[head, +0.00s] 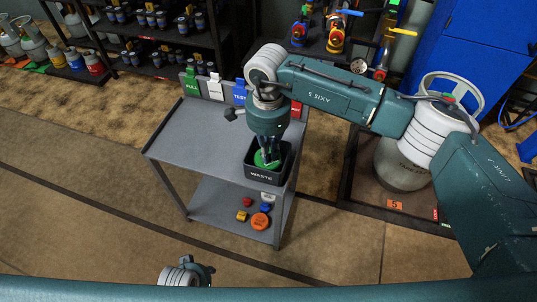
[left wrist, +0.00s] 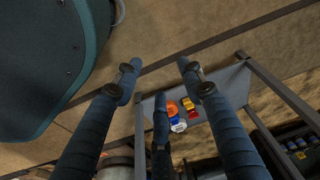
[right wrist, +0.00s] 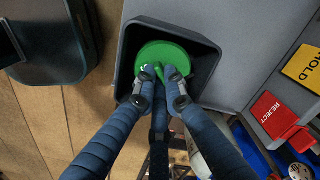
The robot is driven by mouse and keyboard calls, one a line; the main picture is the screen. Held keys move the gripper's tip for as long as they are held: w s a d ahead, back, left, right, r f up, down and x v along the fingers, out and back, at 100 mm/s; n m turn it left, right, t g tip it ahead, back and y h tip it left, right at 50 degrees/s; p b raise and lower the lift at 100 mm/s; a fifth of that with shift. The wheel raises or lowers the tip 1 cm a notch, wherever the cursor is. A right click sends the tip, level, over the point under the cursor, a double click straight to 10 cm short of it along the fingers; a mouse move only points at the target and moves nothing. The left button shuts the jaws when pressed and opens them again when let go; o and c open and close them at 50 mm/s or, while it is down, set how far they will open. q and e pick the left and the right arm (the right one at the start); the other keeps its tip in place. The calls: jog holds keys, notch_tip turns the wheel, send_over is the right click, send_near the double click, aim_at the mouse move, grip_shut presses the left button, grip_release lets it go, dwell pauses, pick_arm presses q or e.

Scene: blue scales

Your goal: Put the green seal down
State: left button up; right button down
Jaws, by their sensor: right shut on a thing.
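The green seal (right wrist: 163,52) is a round green disc with a raised grip. My right gripper (right wrist: 163,72) is shut on that grip in the right wrist view. The disc is within the outline of the black waste bin (right wrist: 205,42); whether it touches the bin floor I cannot tell. In the head view the seal (head: 266,158) shows under my right gripper (head: 268,150), inside the rim of the bin (head: 266,176) labelled WASTE. My left gripper (left wrist: 157,75) is open and empty in the left wrist view, away from the cart.
The bin stands on the front right of the grey cart top (head: 195,137). Coloured seals, including an orange one (head: 260,221), lie on the lower shelf. Label cards, including a green FULL card (head: 190,82), line the back edge. The cart top's left side is clear.

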jog(key=shift+f, duration=0.9)
pick_arm(q)
jog(key=shift+w+r, duration=0.4)
jog(key=shift+r, duration=0.15)
jog(key=shift+s, duration=0.1)
pick_arm(e)
jog(key=shift+f, duration=0.1)
jog(key=c, duration=1.8)
grip_release()
pick_arm(q)
jog(key=shift+w+r, duration=0.3)
jog(key=shift+r, duration=0.15)
jog(key=shift+s, duration=0.15)
